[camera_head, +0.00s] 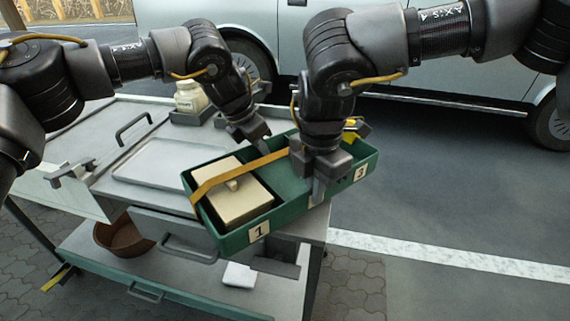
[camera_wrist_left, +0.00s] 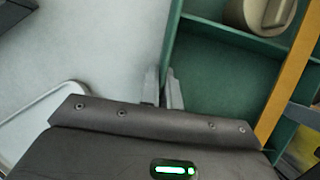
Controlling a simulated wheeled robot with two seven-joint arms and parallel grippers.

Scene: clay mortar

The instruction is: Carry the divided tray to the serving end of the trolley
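The green divided tray (camera_head: 287,217) lies across the right end of the trolley (camera_head: 120,190), with its right part past the trolley's edge. The labels 1 and 3 show on its near wall. A lidded beige box (camera_head: 236,203) sits in its left compartment. An orange strip (camera_head: 240,171) spans the top. My left gripper (camera_head: 262,141) is at the far wall; in the left wrist view its fingers (camera_wrist_left: 162,90) straddle the green wall closely. My right gripper (camera_head: 309,178) points down at the near wall, one finger outside it. Its other finger's contact is partly hidden.
A cream jar (camera_head: 190,97) stands in a holder at the trolley's far side. A shallow recessed panel (camera_head: 165,160) lies bare on the top. A brown bowl (camera_head: 125,235) and a white block (camera_head: 239,275) are on the lower shelf. A silver vehicle (camera_head: 420,60) stands behind; paved ground right is clear.

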